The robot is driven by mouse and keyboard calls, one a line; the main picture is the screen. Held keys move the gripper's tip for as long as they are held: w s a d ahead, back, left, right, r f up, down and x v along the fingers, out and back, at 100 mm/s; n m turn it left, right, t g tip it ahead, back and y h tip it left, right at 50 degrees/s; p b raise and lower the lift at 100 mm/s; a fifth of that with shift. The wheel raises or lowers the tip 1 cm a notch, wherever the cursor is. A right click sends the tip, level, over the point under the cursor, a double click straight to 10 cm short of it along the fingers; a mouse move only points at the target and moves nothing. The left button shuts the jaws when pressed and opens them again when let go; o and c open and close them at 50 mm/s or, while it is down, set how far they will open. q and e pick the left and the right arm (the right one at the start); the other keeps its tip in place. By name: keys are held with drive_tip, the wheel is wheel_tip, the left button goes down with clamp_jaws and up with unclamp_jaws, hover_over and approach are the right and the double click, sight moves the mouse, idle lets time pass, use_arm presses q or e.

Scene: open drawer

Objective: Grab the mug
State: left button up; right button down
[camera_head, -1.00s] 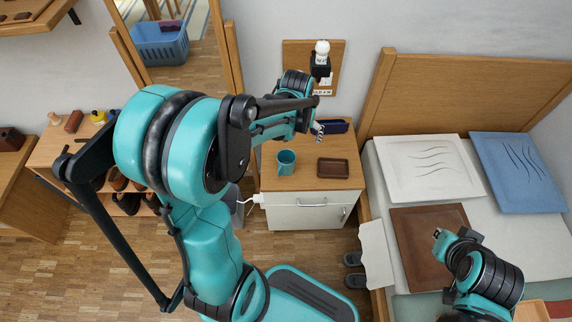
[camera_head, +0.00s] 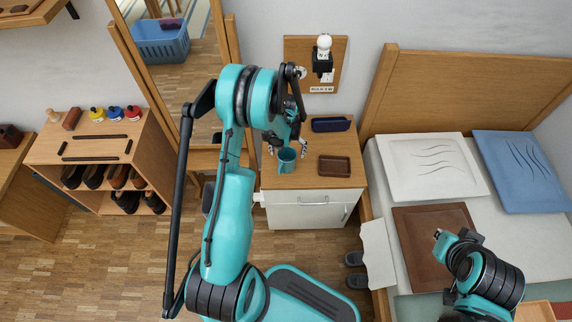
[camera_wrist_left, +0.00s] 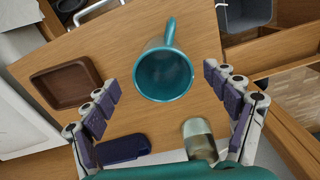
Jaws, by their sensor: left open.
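The teal mug (camera_head: 286,161) stands upright on the wooden top of the nightstand (camera_head: 309,177). In the left wrist view the mug (camera_wrist_left: 165,74) shows from above, empty, with its handle pointing to the top of the picture. My left gripper (camera_head: 288,146) is open just behind the mug in the head view. In the wrist view its two spread fingers (camera_wrist_left: 167,95) lie to either side below the mug, with nothing between the pads. My right arm shows at the lower right in the head view, but I cannot make out its gripper's jaws.
A brown tray (camera_head: 334,166) lies right of the mug, and a dark blue case (camera_head: 332,125) lies behind. A glass-like cylinder (camera_wrist_left: 199,138) stands near the right finger. The bed (camera_head: 478,221) is on the right, a shoe rack (camera_head: 95,150) on the left.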

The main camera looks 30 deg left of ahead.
sight(287, 156)
use_arm(q)
wheel_tip(287, 156, down, 4)
drive_tip(key=shift+a+r+b, duration=0.15)
drive_tip(key=shift+r+b, duration=0.05)
drive_tip(key=shift+b, duration=0.5)
drive_tip(key=shift+r, duration=0.15)
drive_tip(key=c, duration=1.5)
drive_tip(key=shift+r, duration=0.1)
